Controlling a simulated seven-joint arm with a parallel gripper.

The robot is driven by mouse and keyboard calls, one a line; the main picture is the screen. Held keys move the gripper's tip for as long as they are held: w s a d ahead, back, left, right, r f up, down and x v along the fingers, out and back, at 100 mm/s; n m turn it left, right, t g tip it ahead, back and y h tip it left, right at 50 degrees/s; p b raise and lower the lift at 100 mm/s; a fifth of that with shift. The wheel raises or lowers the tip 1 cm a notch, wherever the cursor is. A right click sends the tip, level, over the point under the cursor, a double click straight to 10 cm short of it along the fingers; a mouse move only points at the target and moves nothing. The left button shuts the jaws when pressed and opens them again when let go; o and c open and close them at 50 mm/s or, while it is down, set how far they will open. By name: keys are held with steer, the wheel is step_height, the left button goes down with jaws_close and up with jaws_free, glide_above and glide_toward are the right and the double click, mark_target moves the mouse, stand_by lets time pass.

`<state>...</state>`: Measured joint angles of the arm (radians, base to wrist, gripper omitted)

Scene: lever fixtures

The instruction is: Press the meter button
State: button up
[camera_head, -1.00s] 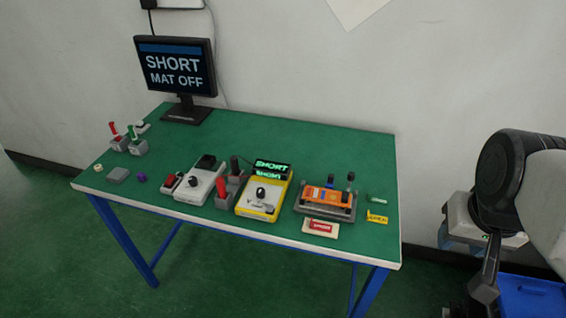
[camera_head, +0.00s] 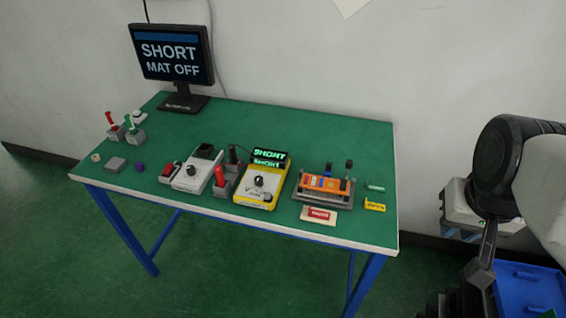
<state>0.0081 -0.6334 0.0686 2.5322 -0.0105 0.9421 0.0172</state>
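The yellow meter (camera_head: 264,180) stands near the front middle of the green table. Its lit display (camera_head: 270,157) reads SHORT in green. Its pale face carries a dark dial, and a small button (camera_head: 268,197) seems to sit at its lower right, too small to make out well. My arm is at the far right of the picture, well away from the meter. My gripper (camera_head: 480,273) seems to hang low at the right, beyond the table's right edge; its fingers are too unclear to tell open from shut.
A red-handled lever (camera_head: 220,180) stands close left of the meter, beside a grey device (camera_head: 197,171). An orange unit in a grey fixture (camera_head: 323,188) is to its right. A monitor (camera_head: 172,54) reads SHORT MAT OFF. The table (camera_head: 310,137) is clear behind the meter.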

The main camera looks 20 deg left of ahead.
jaws_close()
stand_by(1.4)
